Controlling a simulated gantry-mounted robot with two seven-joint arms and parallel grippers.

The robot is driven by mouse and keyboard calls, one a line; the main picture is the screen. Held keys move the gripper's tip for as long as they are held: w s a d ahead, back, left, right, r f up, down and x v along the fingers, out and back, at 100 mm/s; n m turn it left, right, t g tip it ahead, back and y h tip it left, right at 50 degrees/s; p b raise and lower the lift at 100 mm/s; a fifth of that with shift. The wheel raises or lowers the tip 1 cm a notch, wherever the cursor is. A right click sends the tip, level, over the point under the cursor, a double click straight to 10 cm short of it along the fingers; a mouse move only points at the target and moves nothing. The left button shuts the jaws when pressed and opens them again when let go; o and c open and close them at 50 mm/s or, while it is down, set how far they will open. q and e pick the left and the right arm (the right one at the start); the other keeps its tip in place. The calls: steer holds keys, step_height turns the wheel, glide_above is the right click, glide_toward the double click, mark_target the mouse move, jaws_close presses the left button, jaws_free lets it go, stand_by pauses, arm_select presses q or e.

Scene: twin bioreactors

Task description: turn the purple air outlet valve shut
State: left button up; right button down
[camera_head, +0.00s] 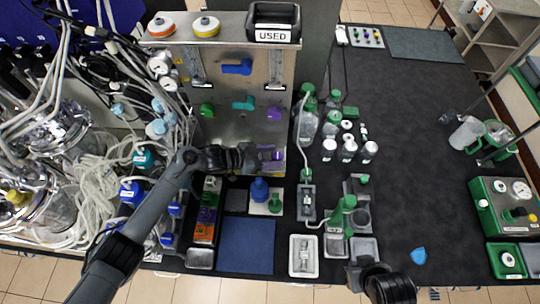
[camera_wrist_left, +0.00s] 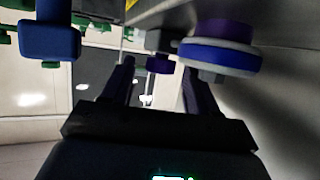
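A purple valve handle (camera_head: 273,113) sits on the right side of the upright metal panel. A second purple part (camera_head: 278,155) shows lower, at the tips of my left gripper (camera_head: 268,153). I cannot tell from its label which is the air outlet valve. In the left wrist view a small purple knob (camera_wrist_left: 158,63) lies ahead, between the two spread fingers of the left gripper (camera_wrist_left: 157,78), with no clear contact. A purple and blue round part (camera_wrist_left: 220,52) is beside the right finger. My right gripper (camera_head: 388,286) is at the bottom edge, its fingers unclear.
The metal panel (camera_head: 225,140) also bears blue (camera_head: 236,67), green (camera_head: 207,110) and teal (camera_head: 243,103) handles. Cables and glass vessels crowd the left. Green-capped bottles (camera_head: 308,118) and small vials stand right of the panel. The dark table (camera_head: 410,130) has free room farther right.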

arm_select(q)
steer(key=shift+s+a+r, duration=0.2)
steer(key=shift+a, duration=0.35)
steer(key=v, duration=0.9)
steer(key=shift+a, duration=0.2)
steer(key=shift+s+r, duration=0.1)
steer(key=shift+r, duration=0.05)
steer(key=shift+s, duration=0.1)
